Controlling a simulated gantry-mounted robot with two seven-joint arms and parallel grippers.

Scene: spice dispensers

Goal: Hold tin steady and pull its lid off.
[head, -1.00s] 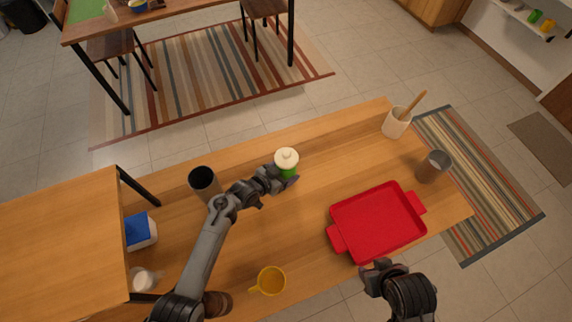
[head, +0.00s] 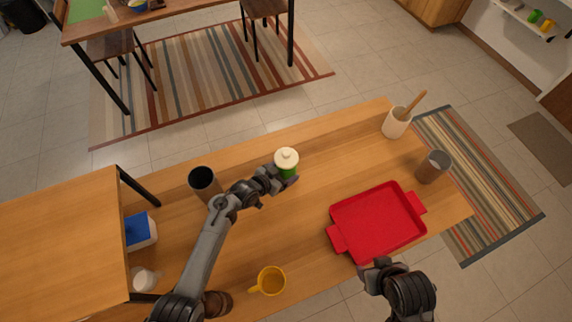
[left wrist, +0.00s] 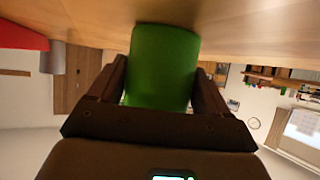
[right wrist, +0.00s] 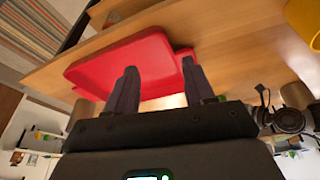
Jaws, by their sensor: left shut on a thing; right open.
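The tin is green with a cream lid (head: 287,157) that has a small knob on top. It stands upright on the wooden table near the middle of the head view, and the lid sits on it. My left gripper (head: 284,180) is shut on the green tin body (left wrist: 163,65), with one finger on each side in the left wrist view. The lid does not show in the left wrist view. My right gripper (right wrist: 160,90) is open and empty, by the near edge of the table close to the red tray.
A red tray (head: 337,238) lies right of the tin. A dark cup (head: 203,180) stands left, a yellow mug (head: 270,281) at the near edge. A utensil holder (head: 396,124) and a grey cup (head: 433,167) stand at the right. Table between tin and tray is clear.

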